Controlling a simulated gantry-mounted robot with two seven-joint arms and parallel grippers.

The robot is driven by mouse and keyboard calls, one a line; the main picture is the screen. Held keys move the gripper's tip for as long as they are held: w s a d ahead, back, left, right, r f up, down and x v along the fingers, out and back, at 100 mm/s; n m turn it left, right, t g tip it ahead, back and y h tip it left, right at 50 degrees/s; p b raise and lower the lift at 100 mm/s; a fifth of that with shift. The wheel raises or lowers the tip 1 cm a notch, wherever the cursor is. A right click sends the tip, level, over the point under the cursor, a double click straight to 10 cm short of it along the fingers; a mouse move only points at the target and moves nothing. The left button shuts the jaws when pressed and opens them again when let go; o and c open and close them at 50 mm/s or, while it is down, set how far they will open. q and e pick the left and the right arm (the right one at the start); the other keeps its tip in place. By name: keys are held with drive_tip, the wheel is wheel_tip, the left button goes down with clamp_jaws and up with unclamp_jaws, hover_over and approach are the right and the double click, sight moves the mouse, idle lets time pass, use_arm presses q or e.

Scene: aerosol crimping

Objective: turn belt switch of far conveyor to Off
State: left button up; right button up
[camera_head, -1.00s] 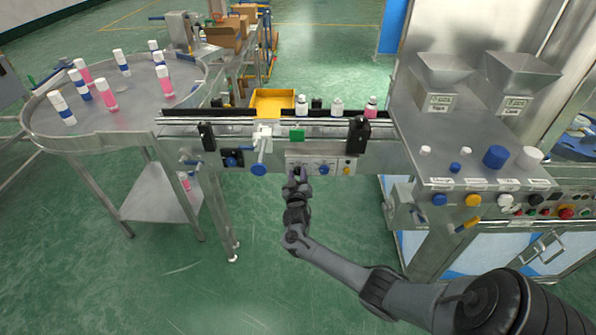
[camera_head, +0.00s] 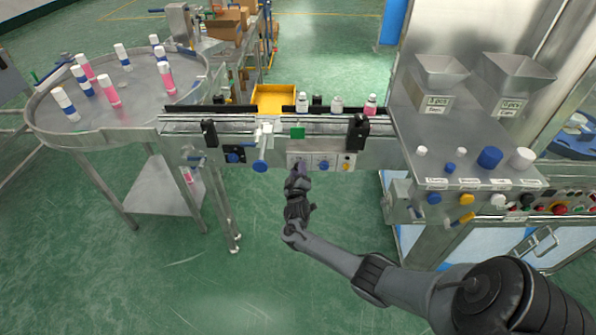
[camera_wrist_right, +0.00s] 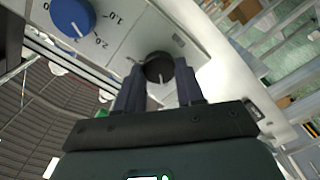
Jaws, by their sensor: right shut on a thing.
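The conveyor (camera_head: 385,150) runs across the middle of the head view, with a pale control panel (camera_head: 334,158) on its near side. My right gripper (camera_head: 299,170) is at the left part of this panel and covers the switch in the head view. In the right wrist view my right gripper (camera_wrist_right: 158,84) is shut on a round black knob (camera_wrist_right: 158,65), one finger on each side. The knob has a white pointer line; the labels around it are too small to read. My left gripper is in neither view.
A blue dial (camera_head: 323,164) with a number scale sits beside the black knob; the blue dial also shows in the right wrist view (camera_wrist_right: 72,15). A blue-handled crank (camera_head: 260,165) hangs to the left. Small bottles (camera_head: 336,105) stand on the belt. The floor in front is clear.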

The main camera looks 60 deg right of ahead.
drive_tip(key=o, duration=1)
drive_tip(key=shift+o, duration=0.2)
drive_tip(key=p+v, duration=0.2)
drive_tip(key=v, duration=0.9)
drive_tip(key=shift+p, duration=0.3)
